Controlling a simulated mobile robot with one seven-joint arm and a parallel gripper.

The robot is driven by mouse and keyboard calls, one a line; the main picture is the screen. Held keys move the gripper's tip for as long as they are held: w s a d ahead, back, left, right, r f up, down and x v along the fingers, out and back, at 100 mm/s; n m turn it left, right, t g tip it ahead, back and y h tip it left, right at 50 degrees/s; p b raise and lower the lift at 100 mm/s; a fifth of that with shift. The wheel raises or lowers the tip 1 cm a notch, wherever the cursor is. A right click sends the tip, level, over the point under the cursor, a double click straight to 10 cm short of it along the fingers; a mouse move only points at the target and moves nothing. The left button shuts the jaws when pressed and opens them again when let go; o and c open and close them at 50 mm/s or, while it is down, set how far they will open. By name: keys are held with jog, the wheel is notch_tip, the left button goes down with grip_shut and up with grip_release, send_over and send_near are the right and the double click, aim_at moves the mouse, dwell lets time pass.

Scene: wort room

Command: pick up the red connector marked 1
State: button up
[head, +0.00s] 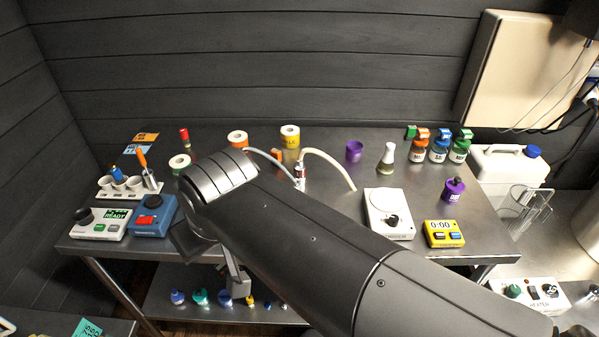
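A small red piece (184,135) stands upright at the back left of the steel table (330,140). Another small part with red on it (299,171) stands mid-table where two pale hoses meet. No mark 1 is readable on either, so I cannot tell which is the red connector. My gripper (237,282) hangs past the table's front edge, low and apart from both pieces. My arm crosses the middle of the view and hides part of the table. The fingers are too small and partly covered to show whether they are open.
Tape rolls (237,138), a purple cup (354,151), a flask (388,156) and several capped jars (439,150) line the back. A white cup rack (128,190) and a blue device (153,215) stand left. A white stirrer (388,213) and yellow timer (443,234) stand right.

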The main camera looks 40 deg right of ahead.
dwell(0.4)
jog(key=o, duration=0.5)
